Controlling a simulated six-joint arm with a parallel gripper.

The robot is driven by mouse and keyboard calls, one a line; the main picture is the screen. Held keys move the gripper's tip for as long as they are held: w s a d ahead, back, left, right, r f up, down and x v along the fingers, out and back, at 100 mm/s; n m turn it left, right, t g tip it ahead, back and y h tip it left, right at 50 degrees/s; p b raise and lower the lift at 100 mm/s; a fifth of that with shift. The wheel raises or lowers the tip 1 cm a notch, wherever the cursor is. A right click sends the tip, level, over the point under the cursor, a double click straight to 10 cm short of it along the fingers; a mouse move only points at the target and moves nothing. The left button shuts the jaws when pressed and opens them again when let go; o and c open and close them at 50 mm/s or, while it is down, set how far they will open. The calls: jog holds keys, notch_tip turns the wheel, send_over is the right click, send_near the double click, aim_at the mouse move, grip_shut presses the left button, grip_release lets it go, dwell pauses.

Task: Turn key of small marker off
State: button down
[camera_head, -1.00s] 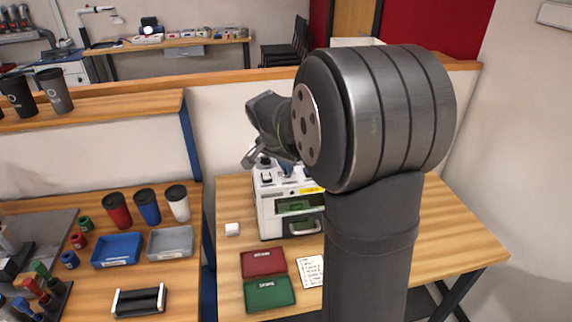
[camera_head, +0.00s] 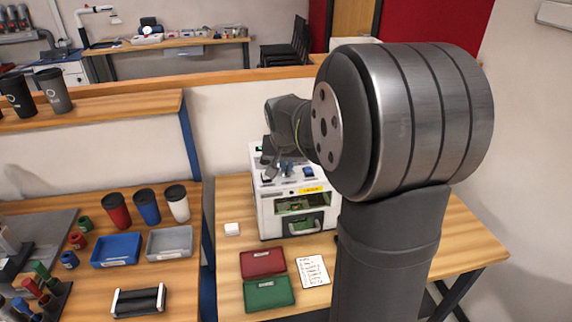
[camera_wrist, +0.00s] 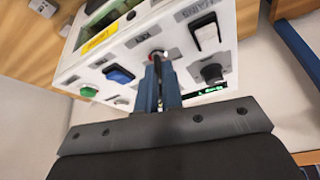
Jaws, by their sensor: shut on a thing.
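The small marker (camera_head: 265,218) is a white box with a dark-framed front window, a handle and a yellow label. It stands on the wooden table. Its top panel shows close up in the wrist view (camera_wrist: 180,60). My gripper (camera_wrist: 158,68) is over that panel, its narrow fingers shut on the key (camera_wrist: 156,53). The fingers hide most of the key, so its exact angle cannot be told. In the head view my gripper (camera_head: 272,162) is at the marker's top, partly hidden by the wrist.
Red (camera_head: 263,262) and green (camera_head: 269,294) trays and a paper note (camera_head: 312,271) lie in front of the marker.

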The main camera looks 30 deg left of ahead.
jog(key=n+g+y, duration=0.1)
jog(key=n, duration=0.5)
jog(key=shift+w+d+g+y, duration=0.15)
jog(key=shift+w+g+y, duration=0.05)
jog(key=shift+g+y, duration=0.2)
jog(key=n+g, duration=0.1)
jog(key=n, duration=0.2)
jog(key=n+g, duration=0.1)
jog(key=n, duration=0.2)
jog(key=shift+w+y, duration=0.1)
jog(key=shift+y, duration=0.2)
jog(key=c, duration=1.6)
grip_release()
jog(key=shift+r, duration=0.1)
jog(key=v, duration=1.7)
jog(key=shift+w+r, duration=0.2)
jog(key=shift+f, duration=0.1)
